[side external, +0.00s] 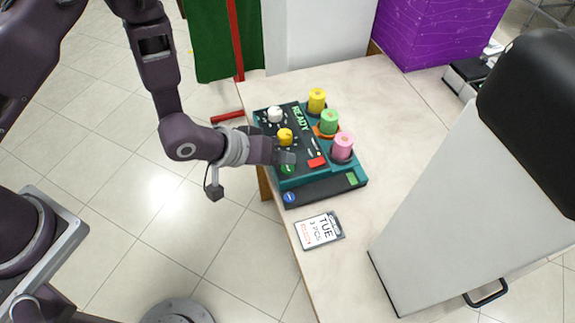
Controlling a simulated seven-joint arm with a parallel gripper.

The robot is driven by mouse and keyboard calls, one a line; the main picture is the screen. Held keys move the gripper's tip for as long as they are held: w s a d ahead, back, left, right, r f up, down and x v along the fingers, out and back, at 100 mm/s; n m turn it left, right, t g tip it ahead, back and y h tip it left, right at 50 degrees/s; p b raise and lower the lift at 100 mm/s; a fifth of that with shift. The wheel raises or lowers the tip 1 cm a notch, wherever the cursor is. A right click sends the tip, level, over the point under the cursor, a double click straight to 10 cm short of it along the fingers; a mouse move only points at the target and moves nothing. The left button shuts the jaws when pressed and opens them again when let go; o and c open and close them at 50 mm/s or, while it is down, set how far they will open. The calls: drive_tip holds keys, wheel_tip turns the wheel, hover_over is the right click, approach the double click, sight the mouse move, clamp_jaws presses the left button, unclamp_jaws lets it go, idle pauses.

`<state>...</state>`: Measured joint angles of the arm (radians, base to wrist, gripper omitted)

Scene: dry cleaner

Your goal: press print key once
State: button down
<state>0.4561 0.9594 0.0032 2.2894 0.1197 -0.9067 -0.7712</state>
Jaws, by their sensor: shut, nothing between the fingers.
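A teal and black ticket machine (262,122) stands on the table, with a lit green READY display (300,118). Its panel carries a white knob (275,114), a yellow knob (285,136), a red rectangular key (317,162) and a round green key (288,169). Which one is the print key I cannot read. My gripper (287,158) is shut and empty, low over the panel between the yellow knob and the green key. It partly covers the green key. Whether the fingertips touch it I cannot tell.
Yellow (317,100), green (329,121) and pink (343,146) rolls stand along the machine's right side. A TUE ticket (320,230) lies in front of it on the table (375,120). A large grey and black appliance (450,200) stands at right, and a purple box (435,30) behind.

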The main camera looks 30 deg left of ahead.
sight(283, 170)
drive_tip(key=shift+f, duration=0.15)
drive_tip(key=shift+f, duration=0.25)
drive_tip(key=shift+f, duration=0.4)
idle(0.7)
drive_tip(key=shift+r, duration=0.8)
drive_tip(key=shift+r, duration=2.5)
